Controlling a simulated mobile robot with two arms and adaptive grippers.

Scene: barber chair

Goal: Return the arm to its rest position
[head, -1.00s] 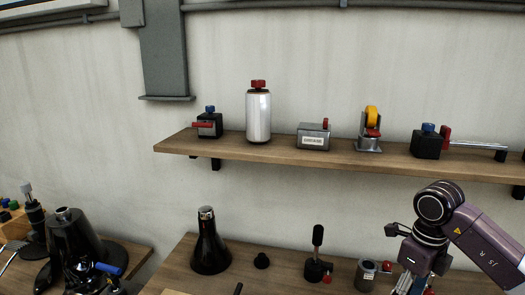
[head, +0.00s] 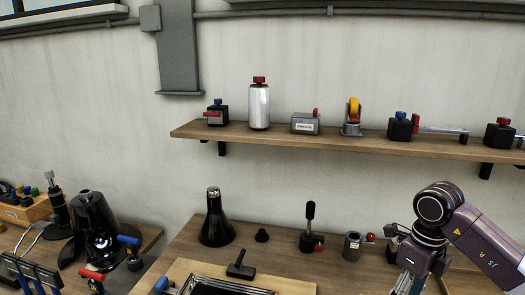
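My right arm comes in from the right edge, a dark purple arm with a black round joint. My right gripper (head: 412,283) points down over the right part of the wooden workbench. Its fingertips are cut off by the bottom edge, so its opening and anything between the fingers are hidden. My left arm and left gripper are not clearly seen in the head view.
A wall shelf (head: 350,143) holds a white canister (head: 259,108) and several clamp-like devices. The workbench (head: 200,257) carries a black cone-shaped flask (head: 216,222), a black-handled lever (head: 310,228), a metal cylinder (head: 352,246) beside my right gripper, and a framed tray (head: 185,270).

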